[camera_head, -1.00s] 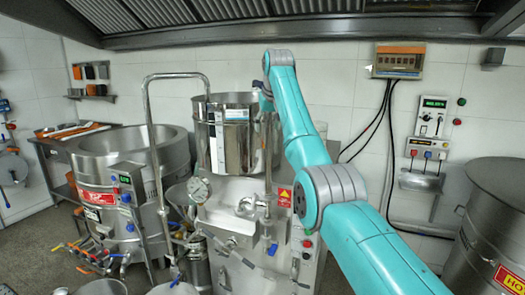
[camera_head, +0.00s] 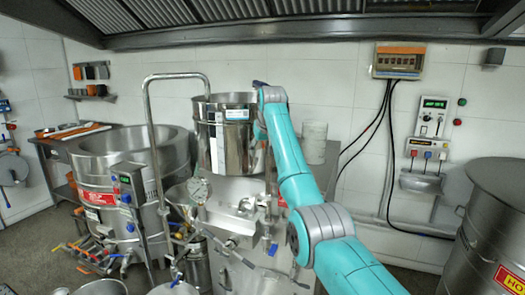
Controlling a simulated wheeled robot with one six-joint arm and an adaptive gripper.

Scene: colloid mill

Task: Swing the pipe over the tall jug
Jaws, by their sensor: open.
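The steel pipe (camera_head: 149,110) rises left of the mill and bends right. Its outlet end is above the left rim of the steel hopper (camera_head: 212,140). A tall steel vessel (camera_head: 199,268) stands low beside the mill, partly hidden; I cannot tell if it is the tall jug. My gripper (camera_head: 259,85) is at the arm's far end, by the hopper's right rim, apart from the pipe. Only a small dark part of it shows; the fingers are not clear and the arm hides the rest.
A large steel kettle (camera_head: 100,170) stands left. A pressure gauge (camera_head: 197,190) and valves crowd the mill's front. A pale cylinder (camera_head: 314,140) stands behind my arm. A big drum (camera_head: 495,225) is at right. Open vessels (camera_head: 172,289) sit at the bottom edge.

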